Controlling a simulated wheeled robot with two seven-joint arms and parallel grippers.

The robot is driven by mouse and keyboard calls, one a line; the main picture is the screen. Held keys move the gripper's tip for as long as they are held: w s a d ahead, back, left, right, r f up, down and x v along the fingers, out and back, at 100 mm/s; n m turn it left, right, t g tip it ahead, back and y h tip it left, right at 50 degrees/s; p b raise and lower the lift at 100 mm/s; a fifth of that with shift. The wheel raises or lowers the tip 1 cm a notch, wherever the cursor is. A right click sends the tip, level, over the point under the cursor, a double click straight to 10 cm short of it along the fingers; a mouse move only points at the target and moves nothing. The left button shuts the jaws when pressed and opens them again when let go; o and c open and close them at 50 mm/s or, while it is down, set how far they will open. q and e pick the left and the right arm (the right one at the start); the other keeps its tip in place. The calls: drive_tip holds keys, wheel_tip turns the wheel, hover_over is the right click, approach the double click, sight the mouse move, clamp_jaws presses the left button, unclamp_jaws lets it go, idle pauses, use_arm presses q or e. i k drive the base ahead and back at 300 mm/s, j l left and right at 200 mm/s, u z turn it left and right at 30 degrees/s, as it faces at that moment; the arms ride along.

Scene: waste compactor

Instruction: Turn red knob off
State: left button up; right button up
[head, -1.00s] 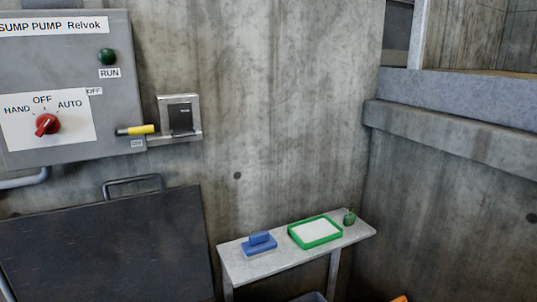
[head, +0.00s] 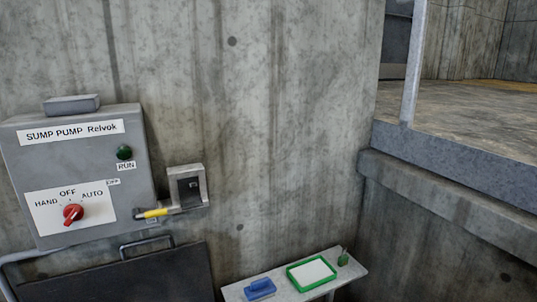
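The red knob (head: 73,213) sits on a white label plate (head: 50,222) on the grey sump pump control box (head: 90,165) at the left of the head view. The plate reads HAND to the left, OFF above and AUTO to the right. The knob's raised bar looks tilted from lower left to upper right, with its upper end toward the AUTO side; its exact setting is too small to be sure of. Neither of my grippers shows in the head view, and nothing touches the knob.
A green RUN lamp (head: 124,152) is on the box. A yellow-handled lever (head: 154,213) juts out beside a grey switch housing (head: 187,187). Below are a dark panel (head: 125,275) and a small shelf (head: 277,294) with a blue object and green-framed tray. A concrete ledge (head: 450,205) runs right.

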sight(73, 213)
drive_tip(key=u, duration=1.35)
